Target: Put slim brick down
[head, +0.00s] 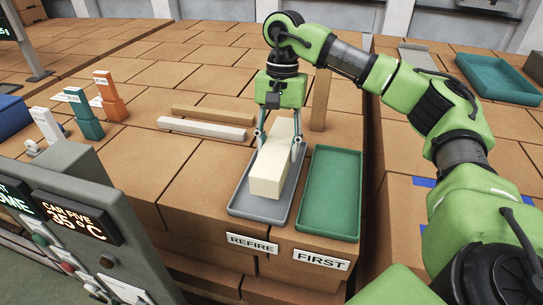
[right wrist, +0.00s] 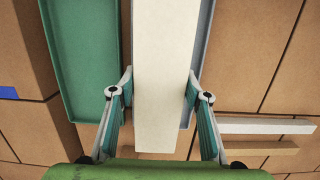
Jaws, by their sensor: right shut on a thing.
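A pale cream brick (head: 272,172) is held between the two fingers of my right gripper (head: 279,147), one on each long side. It lies lengthwise over the grey tray (head: 261,213), which has a REFIRE sign (head: 252,243) in front. I cannot tell whether its underside touches the tray floor. In the right wrist view the brick (right wrist: 166,80) runs between the fingers of my right gripper (right wrist: 161,92) and covers most of the grey tray. The green tray (head: 331,192), behind a FIRST sign (head: 321,259), is empty beside it. My left gripper is not in view.
Orange (head: 108,95), teal (head: 84,112) and white (head: 47,124) pieces stand farther left. A control panel (head: 75,215) is at front left.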

